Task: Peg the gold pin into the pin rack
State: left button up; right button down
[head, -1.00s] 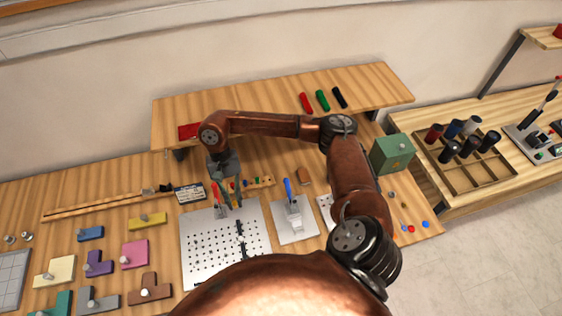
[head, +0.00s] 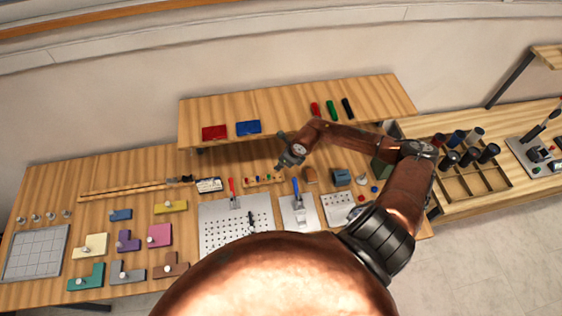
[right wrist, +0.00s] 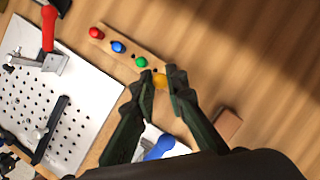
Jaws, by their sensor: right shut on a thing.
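The pin rack (right wrist: 105,43) is a narrow wooden strip. In the right wrist view it carries a red pin (right wrist: 96,33), a blue pin (right wrist: 118,47) and a green pin (right wrist: 141,62) in a row. The gold pin (right wrist: 160,80) is between the fingertips of my right gripper (right wrist: 159,84), which is shut on it at the rack's green-pin end. I cannot tell whether its lower end is in a hole. In the head view my right gripper (head: 279,168) is over the right end of the rack (head: 251,183). My left gripper is not in view.
A perforated board (right wrist: 27,90) with a red-handled clamp (right wrist: 49,30) lies beside the rack. A blue-handled clamp (head: 296,188) stands in front of the gripper, and a brown block (right wrist: 227,124) lies to its right. A raised shelf (head: 285,105) runs behind.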

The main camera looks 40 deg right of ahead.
jog(key=shift+d+f, duration=0.15)
jog(key=shift+d, duration=0.05)
jog(key=shift+s+f+b, duration=0.1)
jog(key=shift+f+b, duration=1.2)
jog(key=shift+f, duration=0.65)
jog(key=shift+f+b, duration=0.8)
jog(key=shift+f, duration=0.2)
jog(key=shift+a, duration=0.1)
jog(key=shift+f+b, duration=0.5)
jog(key=shift+b, duration=0.1)
jog(key=c, duration=1.8)
grip_release()
jog(key=shift+c, duration=0.2)
